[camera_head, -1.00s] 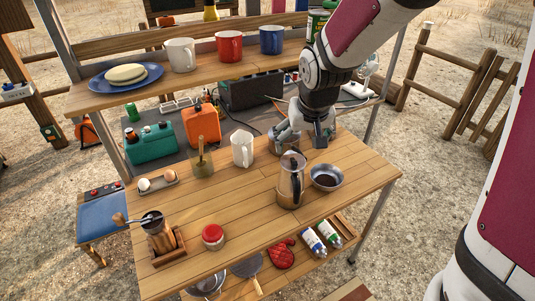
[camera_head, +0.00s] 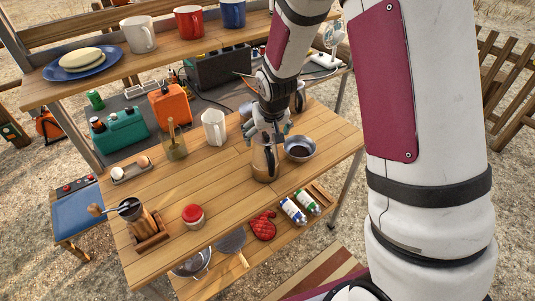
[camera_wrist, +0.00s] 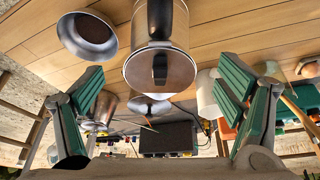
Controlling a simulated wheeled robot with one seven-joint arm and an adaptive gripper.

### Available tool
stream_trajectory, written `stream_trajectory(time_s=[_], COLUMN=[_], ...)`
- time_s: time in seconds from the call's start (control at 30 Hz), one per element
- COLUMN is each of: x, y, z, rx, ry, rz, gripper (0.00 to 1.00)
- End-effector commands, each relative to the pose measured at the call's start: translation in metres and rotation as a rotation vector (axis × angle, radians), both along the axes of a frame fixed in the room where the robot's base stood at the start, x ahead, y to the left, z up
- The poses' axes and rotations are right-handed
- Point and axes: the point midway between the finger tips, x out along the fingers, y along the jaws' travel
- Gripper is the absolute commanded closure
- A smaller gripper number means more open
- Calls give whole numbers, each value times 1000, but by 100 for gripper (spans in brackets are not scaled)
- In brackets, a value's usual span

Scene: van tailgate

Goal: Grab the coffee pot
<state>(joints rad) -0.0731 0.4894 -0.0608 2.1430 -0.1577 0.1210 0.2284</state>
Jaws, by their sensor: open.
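The coffee pot (camera_head: 265,165) is a metal pot standing upright on the wooden table, with its top partly hidden behind my gripper in the head view. In the wrist view the pot (camera_wrist: 160,55) is large at the top centre, ahead of my open fingers. My gripper (camera_head: 264,133) is above and close to the pot's upper part. In the wrist view its two green-padded fingers (camera_wrist: 160,105) are spread wide, with nothing between their pads that I can see held. Whether a finger touches the pot cannot be told.
A metal bowl (camera_head: 300,149) stands just right of the pot. A white mug (camera_head: 214,128), a glass jar with a utensil (camera_head: 173,146) and a red-lidded jar (camera_head: 193,215) stand to the left. The upper shelf (camera_head: 165,75) holds mugs and a plate. The table's front middle is clear.

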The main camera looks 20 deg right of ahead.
Motion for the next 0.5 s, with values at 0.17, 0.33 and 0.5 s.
stream_trajectory(time_s=[0.17, 0.33, 0.5], x=[5, 6, 6], y=[-1, -1, -1], z=[-13, -14, -14], rx=[0, 0, 0], ry=[1, 0, 0], rz=[0, 0, 0], gripper=[13, 13, 34])
